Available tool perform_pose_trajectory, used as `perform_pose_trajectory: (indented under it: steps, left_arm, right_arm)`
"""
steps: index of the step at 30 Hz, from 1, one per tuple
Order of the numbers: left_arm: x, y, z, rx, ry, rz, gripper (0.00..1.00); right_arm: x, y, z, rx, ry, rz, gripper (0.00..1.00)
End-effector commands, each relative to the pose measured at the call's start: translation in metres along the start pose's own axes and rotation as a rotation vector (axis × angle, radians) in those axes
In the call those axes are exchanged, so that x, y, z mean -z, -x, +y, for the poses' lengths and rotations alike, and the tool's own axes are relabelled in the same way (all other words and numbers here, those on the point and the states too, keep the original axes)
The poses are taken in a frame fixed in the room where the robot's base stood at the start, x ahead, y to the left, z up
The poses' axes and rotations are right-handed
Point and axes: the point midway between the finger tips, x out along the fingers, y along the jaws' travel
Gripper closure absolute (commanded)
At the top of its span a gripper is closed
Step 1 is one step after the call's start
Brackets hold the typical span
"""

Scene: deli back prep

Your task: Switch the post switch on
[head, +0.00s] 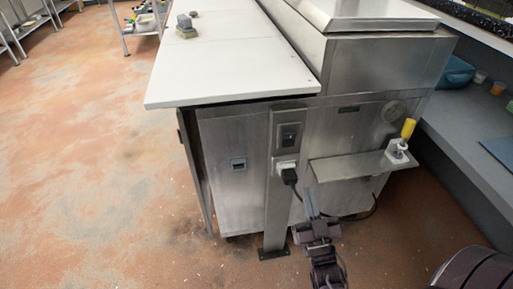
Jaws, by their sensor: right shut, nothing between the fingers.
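The post switch (290,136) is a dark rocker in a grey plate on the upper part of an upright metal post (277,215). The picture is too small to tell which way its rocker is tipped. My right gripper (309,194) is shut and empty. It points upward, below and slightly right of the switch in the picture, and looks apart from it. A white socket with a black plug (289,176) sits on the post just below the switch. My left gripper is not in view.
A black cord (350,217) loops from the plug behind my right gripper. A small metal shelf (345,167) juts out at right, with a yellow-handled tool (408,129) at its end. A white worktop (220,63) overhangs above the post. Open floor (90,180) lies left.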

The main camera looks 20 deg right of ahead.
Motion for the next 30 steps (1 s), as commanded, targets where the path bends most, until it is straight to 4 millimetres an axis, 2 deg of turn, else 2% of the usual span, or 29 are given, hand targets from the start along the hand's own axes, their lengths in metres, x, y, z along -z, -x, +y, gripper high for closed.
perform_pose_trajectory:
  steps: [4,12,16,20,30]
  left_arm:
    - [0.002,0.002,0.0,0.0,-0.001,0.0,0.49]
    - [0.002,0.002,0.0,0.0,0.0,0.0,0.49]
    - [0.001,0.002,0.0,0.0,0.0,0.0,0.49]
    - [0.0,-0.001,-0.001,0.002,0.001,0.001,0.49]
    - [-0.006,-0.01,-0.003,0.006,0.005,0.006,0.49]
  right_arm:
    - [0.011,-0.002,0.002,-0.004,-0.002,0.036,1.0]
    - [0.011,-0.003,0.001,-0.004,-0.003,0.035,1.0]
    - [0.011,-0.011,0.001,-0.004,-0.003,0.035,1.0]
    - [0.013,-0.03,0.001,-0.003,-0.003,0.038,1.0]
    - [0.015,-0.102,0.001,-0.002,-0.003,0.038,1.0]
